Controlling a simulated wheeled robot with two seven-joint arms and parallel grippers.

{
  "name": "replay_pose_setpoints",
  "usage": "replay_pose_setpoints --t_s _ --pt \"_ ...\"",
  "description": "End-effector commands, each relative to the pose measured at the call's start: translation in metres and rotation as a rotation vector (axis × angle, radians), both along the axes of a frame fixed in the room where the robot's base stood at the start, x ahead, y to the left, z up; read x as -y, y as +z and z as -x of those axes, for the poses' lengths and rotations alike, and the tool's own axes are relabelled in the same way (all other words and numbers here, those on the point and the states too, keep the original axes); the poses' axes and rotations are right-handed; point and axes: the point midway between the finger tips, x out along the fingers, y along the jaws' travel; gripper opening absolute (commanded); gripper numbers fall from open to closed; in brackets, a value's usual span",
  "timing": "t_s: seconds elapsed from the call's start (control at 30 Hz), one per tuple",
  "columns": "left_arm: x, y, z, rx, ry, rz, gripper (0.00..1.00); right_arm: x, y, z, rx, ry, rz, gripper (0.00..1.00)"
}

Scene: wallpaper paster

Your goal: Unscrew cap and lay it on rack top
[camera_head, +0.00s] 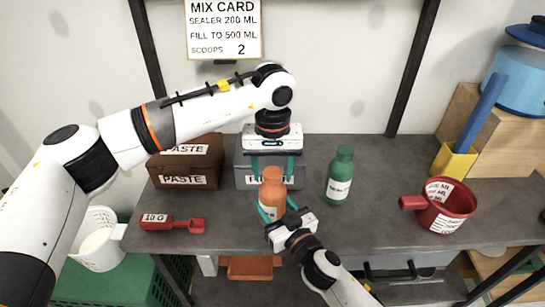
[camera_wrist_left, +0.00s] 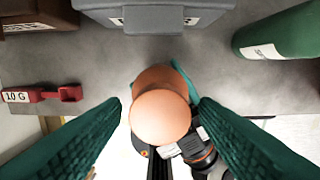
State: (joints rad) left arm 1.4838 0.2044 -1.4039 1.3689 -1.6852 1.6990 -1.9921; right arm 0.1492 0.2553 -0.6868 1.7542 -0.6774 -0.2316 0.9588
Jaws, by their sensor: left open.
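An orange bottle (camera_head: 271,190) with an orange cap (camera_wrist_left: 160,118) stands upright on the dark grey top (camera_head: 370,225). My left gripper (camera_head: 272,170) points straight down over it. Its teal fingers are open, one on each side of the cap, with gaps visible in the left wrist view (camera_wrist_left: 158,102). My right gripper (camera_head: 277,211) comes from the front, low down, with its teal fingers on either side of the bottle's body; they appear closed on it. The bottle's label is partly hidden by the right gripper. No separate rack is clearly seen; the grey top has metal legs.
A green bottle (camera_head: 340,176) stands to the right and a red measuring cup (camera_head: 447,208) farther right. A grey box (camera_head: 246,178) and a brown paste box (camera_head: 186,165) stand behind. A red scoop (camera_head: 172,223) lies left. Free top lies between green bottle and red cup.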

Motion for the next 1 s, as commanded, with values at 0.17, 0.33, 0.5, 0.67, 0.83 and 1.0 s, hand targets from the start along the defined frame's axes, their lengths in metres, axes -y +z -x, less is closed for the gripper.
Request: replay_pose_setpoints --t_s 0.17,0.33,0.5,0.67,0.83,1.0 --pt "-0.0002 -0.0023 -0.0001 0.000 0.000 0.000 0.55 0.0002 -0.0004 -0.0001 -0.001 0.000 0.000 0.00" --pt "-0.0002 -0.0021 -0.0001 0.000 0.001 0.000 0.45 0.0001 -0.0004 0.0000 -0.001 0.000 0.000 0.00" --pt "-0.0003 -0.0020 -0.0001 0.000 0.001 0.000 0.17 0.0002 -0.0004 -0.0001 -0.001 0.000 0.000 0.00" --pt "-0.0003 -0.0019 -0.0001 0.000 0.001 0.000 0.09 0.0002 -0.0004 -0.0001 -0.001 0.000 0.000 0.00" --pt "-0.0004 -0.0018 -0.0002 0.000 0.037 -0.001 0.08 0.0002 -0.0004 -0.0001 -0.001 -0.001 0.001 0.00" --pt "-0.0005 -0.0014 -0.0001 0.000 0.296 0.000 0.08 0.0002 -0.0004 -0.0001 -0.001 -0.001 0.001 0.00"
